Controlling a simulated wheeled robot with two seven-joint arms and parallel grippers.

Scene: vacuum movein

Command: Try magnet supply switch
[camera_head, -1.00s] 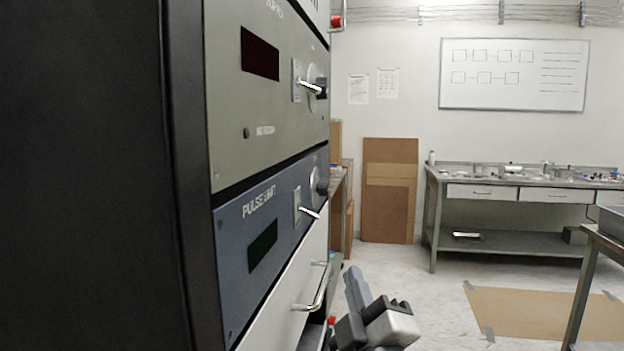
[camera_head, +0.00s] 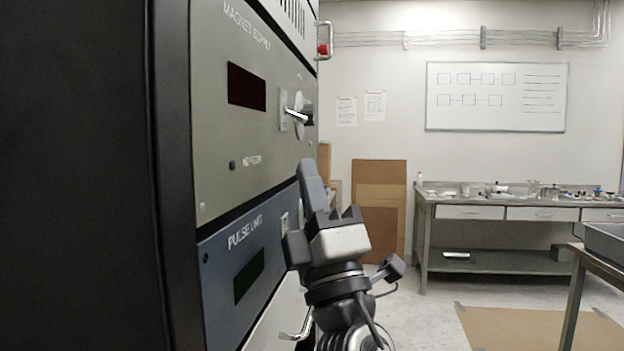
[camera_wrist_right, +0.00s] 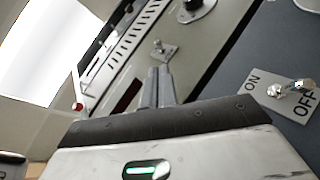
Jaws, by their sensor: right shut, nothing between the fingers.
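The magnet supply panel (camera_head: 220,130) is the grey-green rack unit with a dark display. Its toggle switch (camera_head: 294,114) is a short metal lever on a light plate, beside a round knob. My right gripper (camera_head: 308,168) points up in front of the rack, its fingertips below that switch and apart from it in the picture. In the right wrist view the shut, empty fingers (camera_wrist_right: 158,72) point toward a toggle on the grey-green panel (camera_wrist_right: 163,50). Contact cannot be told. My left gripper is not in view.
The blue pulse unit (camera_head: 232,265) sits below, its switch partly hidden by my gripper; its ON/OFF toggle (camera_wrist_right: 290,90) shows in the wrist view. A metal handle (camera_head: 301,325) sticks out lower down. A workbench (camera_head: 470,213) stands behind right; open floor lies before it.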

